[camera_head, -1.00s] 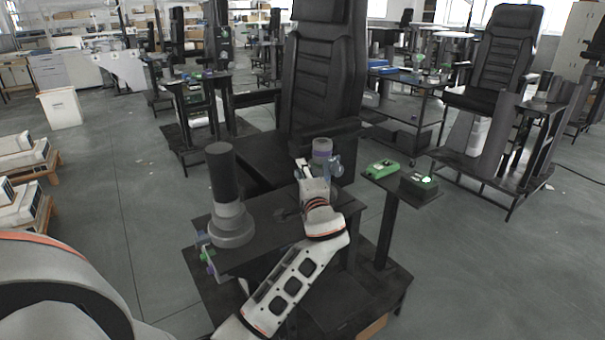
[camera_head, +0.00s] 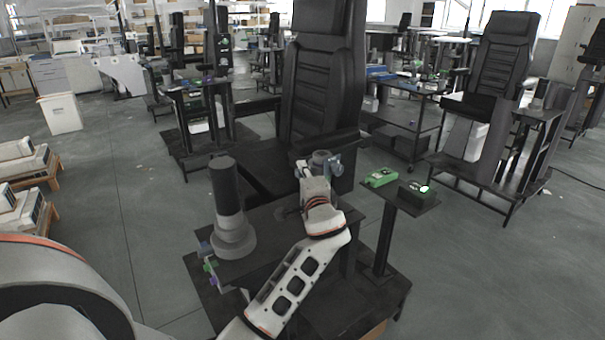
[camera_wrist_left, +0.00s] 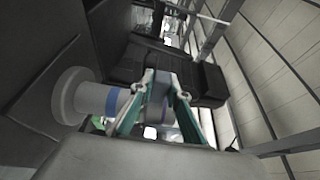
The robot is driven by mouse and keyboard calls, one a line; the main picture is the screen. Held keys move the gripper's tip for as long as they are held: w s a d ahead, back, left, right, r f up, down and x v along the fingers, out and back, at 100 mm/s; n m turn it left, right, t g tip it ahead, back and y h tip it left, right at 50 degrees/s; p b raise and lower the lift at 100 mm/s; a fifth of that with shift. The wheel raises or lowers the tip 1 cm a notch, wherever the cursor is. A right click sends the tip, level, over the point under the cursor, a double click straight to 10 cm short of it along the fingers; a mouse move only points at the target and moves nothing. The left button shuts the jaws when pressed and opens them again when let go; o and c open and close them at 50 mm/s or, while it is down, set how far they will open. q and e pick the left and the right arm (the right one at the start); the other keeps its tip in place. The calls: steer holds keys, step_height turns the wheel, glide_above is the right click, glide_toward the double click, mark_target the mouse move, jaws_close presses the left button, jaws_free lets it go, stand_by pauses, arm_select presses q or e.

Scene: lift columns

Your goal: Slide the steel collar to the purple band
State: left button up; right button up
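My left gripper (camera_head: 322,168) is at a short upright grey column (camera_head: 321,156) on the dark table. Its fingers appear closed around the steel collar on that column; the fingers hide most of the collar. The left wrist view shows the grey column (camera_wrist_left: 88,98) lying sideways in the picture, with a wide round flange (camera_wrist_left: 66,96) at the left and a blue band (camera_wrist_left: 112,101) close to the teal fingers (camera_wrist_left: 161,76). My right gripper is not in view.
A taller black cylinder (camera_head: 226,185) with a stepped grey base (camera_head: 232,238) stands left on the table. Coloured blocks sit at the table's left edge. A stand (camera_head: 412,198) with a green box (camera_head: 380,177) and a lit dark box (camera_head: 416,191) is at right. A black chair (camera_head: 318,75) stands behind.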

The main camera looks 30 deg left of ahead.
arm_select(q)
steer(key=o, duration=0.4)
steer(key=shift+o, duration=0.2)
steer(key=v, duration=1.2)
